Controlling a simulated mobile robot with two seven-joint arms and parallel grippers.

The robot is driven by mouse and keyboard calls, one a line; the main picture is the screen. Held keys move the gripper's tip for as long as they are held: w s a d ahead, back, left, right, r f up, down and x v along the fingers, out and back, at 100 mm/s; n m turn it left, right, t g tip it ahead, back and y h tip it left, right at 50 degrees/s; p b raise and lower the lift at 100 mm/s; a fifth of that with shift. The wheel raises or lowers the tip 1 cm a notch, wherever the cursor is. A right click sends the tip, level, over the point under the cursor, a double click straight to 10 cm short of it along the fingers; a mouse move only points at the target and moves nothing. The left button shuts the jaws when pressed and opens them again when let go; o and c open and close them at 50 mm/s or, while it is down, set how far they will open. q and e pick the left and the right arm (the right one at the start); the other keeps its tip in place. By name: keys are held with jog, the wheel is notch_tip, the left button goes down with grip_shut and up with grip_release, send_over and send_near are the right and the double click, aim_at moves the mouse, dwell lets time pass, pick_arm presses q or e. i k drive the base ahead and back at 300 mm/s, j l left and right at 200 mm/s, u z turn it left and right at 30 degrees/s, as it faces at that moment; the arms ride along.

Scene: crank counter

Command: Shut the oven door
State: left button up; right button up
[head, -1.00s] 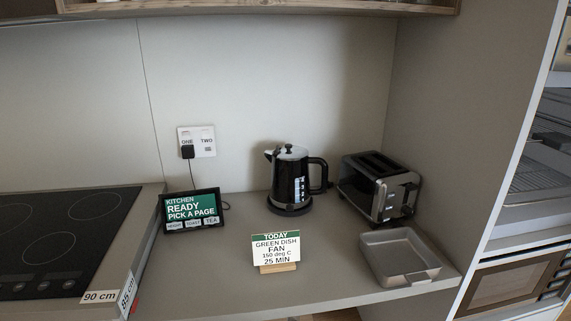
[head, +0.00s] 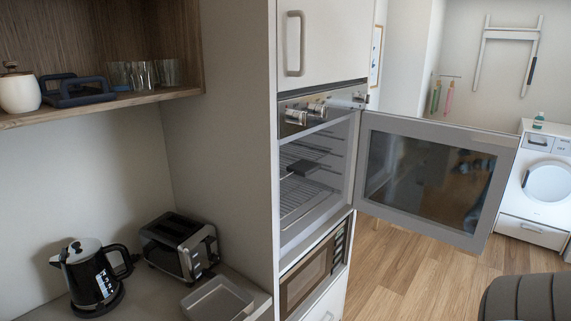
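The oven (head: 312,180) is built into a tall cabinet in the middle of the head view. Its door (head: 433,178) stands wide open, swung out to the right on a side hinge, with its dark glass panel showing. Wire racks (head: 305,190) show inside the cavity, with a small dark item (head: 302,167) on the upper rack. Control knobs (head: 305,114) sit on the panel above the opening. Neither of my grippers is in view.
A microwave (head: 312,277) is below the oven. The counter at left holds a kettle (head: 90,277), a toaster (head: 180,245) and a grey dish (head: 217,300). A washing machine (head: 546,180) stands at far right. A dark rounded object (head: 525,298) is at bottom right. Wooden floor (head: 420,270) lies below the door.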

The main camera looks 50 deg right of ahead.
aim_at(446, 183)
jog(key=k+l, duration=0.1)
jog(key=l, duration=1.05)
jog(key=k+l+u, duration=0.1)
jog(key=l, duration=0.45)
jog(key=k+l, duration=0.1)
jog(key=l, duration=0.3)
jog(key=k+l+u, duration=0.1)
jog(key=l, duration=0.3)
jog(key=k+l, duration=0.15)
jog(key=l, duration=0.2)
jog(key=k+l+u, duration=0.1)
jog(key=l, duration=0.3)
jog(key=k+l, duration=0.2)
jog(key=l, duration=0.2)
jog(key=k+l+u, duration=0.1)
jog(key=l, duration=0.25)
jog(key=k+l, duration=0.2)
jog(key=l, duration=0.15)
jog(key=k+l, duration=0.15)
jog(key=l, duration=0.25)
jog(key=l+u, duration=0.2)
jog(key=l, duration=0.85)
jog(key=i+l, duration=0.55)
jog(key=l, duration=0.25)
jog(key=i+u, duration=0.05)
